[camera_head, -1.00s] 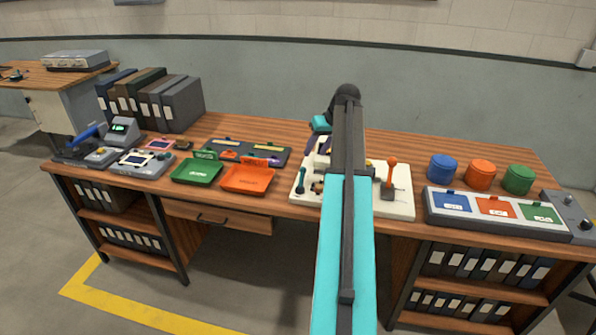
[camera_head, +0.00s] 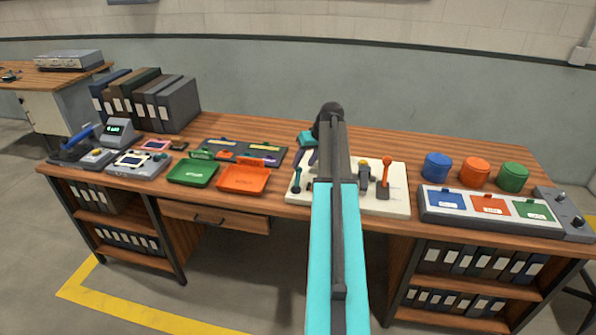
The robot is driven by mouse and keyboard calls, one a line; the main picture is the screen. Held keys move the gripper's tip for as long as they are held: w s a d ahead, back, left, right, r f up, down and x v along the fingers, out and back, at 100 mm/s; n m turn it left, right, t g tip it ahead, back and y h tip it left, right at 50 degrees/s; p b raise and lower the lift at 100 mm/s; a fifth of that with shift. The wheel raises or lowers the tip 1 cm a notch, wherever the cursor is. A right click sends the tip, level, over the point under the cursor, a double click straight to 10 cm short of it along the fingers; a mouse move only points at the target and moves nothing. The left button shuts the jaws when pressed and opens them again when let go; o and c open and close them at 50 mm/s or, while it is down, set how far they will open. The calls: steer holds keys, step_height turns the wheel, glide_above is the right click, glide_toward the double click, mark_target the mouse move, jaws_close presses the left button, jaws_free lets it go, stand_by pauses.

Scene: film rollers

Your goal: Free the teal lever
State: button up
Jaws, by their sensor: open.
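The teal lever (camera_head: 297,179) stands on the left part of a white panel (camera_head: 397,207) on the bench, its round knob upward on a dark base. My gripper (camera_head: 313,158) is over the panel's back left part, mostly hidden behind my own teal and black arm. One dark finger shows behind and to the right of the teal lever. The gripper looks apart from the lever and empty, though its fingertips are largely hidden. My arm also covers the middle of the panel, so whatever is beside the lever there cannot be seen.
On the panel's right stand an orange lever (camera_head: 385,176) and a yellow-topped post (camera_head: 363,173). An orange tray (camera_head: 243,180) and a green tray (camera_head: 192,173) lie to the left.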

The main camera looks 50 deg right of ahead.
mark_target(300, 169)
steer(key=shift+p+x, duration=0.5)
steer(key=shift+x, duration=2.8)
jaws_close()
